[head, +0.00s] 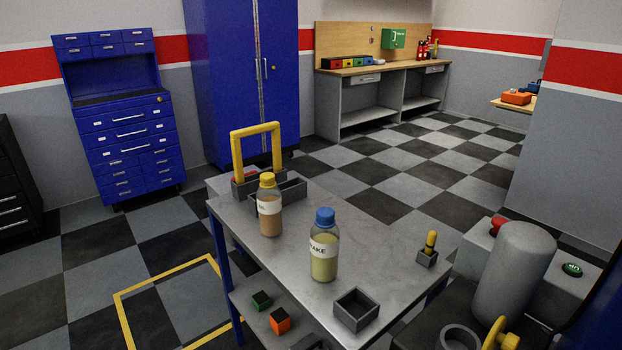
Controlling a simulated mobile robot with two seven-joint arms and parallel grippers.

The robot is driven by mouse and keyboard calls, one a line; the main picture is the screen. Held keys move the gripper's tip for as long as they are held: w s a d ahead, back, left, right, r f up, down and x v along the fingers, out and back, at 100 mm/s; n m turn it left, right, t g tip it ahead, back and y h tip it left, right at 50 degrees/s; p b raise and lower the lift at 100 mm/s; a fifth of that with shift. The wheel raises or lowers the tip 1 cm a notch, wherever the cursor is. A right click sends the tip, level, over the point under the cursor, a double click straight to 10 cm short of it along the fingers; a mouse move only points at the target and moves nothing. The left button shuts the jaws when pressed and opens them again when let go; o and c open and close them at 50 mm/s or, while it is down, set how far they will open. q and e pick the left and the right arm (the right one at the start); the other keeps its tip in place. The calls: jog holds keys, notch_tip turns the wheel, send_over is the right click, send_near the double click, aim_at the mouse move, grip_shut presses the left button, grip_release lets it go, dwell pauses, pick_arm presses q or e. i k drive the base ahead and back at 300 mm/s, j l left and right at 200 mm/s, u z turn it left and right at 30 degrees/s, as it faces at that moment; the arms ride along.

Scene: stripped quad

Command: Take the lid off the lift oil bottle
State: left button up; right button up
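Two capped bottles stand upright on the grey metal table (386,246). One bottle (270,222) has a yellow lid (267,180), brownish contents and a white label too small to read surely; it may be the lift oil bottle. The other bottle (324,262) has a blue lid (325,217), yellowish contents and a label that seems to end in "AKE". Both lids are on. The bottles stand apart, the blue-lidded one nearer and to the right. Neither of my grippers shows in the head view.
A grey tool caddy (292,188) with a yellow handle stands behind the yellow-lidded bottle. An empty square tray (356,310) sits at the table's near edge. A small holder (427,258) with a yellow-handled item is at the right. A grey machine (515,262) stands beyond the table's right side.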

aim_at(267, 179)
jog(key=i+j+z, duration=0.1)
jog(key=j+z, duration=0.55)
jog(key=z, duration=0.3)
jog(key=j+z, duration=0.4)
jog(key=j, duration=0.55)
jog(key=k+j+z, duration=0.1)
jog(key=j, duration=0.35)
jog(key=k+j, duration=0.1)
jog(key=j, duration=0.35)
jog(key=i+z, duration=0.05)
